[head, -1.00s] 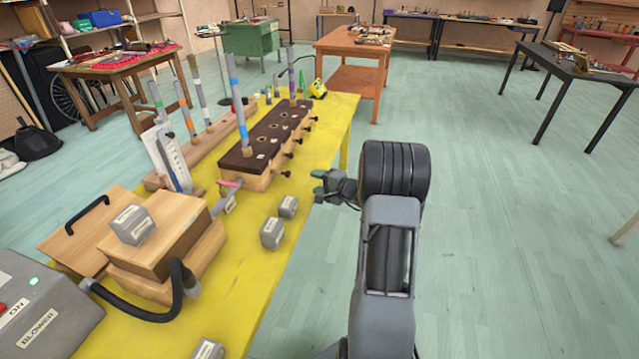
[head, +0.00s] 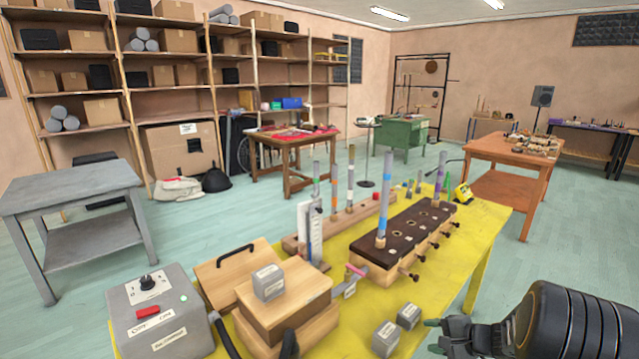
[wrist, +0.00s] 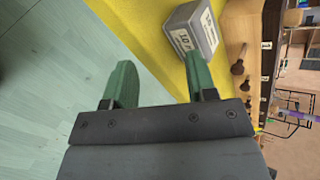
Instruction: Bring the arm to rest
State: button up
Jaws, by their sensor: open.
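My gripper (head: 438,336) is at the lower right of the head view, by the right edge of the yellow table (head: 487,228). Part of my arm is cut off by the picture's corner. In the wrist view my gripper (wrist: 160,65) has its two green fingers wide apart with nothing between them. The left finger shows against the floor, the right one in front of the yellow table and near a grey labelled block (wrist: 193,32). I cannot tell whether that finger touches the block.
Two grey blocks (head: 409,316) (head: 385,340) sit near the table edge. A dark-topped wooden chest (head: 405,235) with upright tubes stands behind them. A wooden box (head: 285,300) and a grey blower box (head: 165,315) are to the left. Open floor lies right of the table.

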jog(key=s+a+r+n+g+h+p, duration=0.45)
jog(key=s+a+r+n+g, duration=0.35)
jog(key=s+r, duration=0.4)
jog(key=s+a+r+n+t+h+p, duration=0.1)
jog(key=s+a+r+n+p, duration=0.1)
jog(key=r, duration=0.3)
jog(key=s+a+r+n+t+h+p, duration=0.2)
jog(key=s+a+r+n+p, duration=0.1)
jog(key=r, duration=0.3)
jog(key=shift+s+a+n+t, duration=0.3)
jog(key=shift+s+a, duration=0.2)
jog(key=shift+s, duration=0.15)
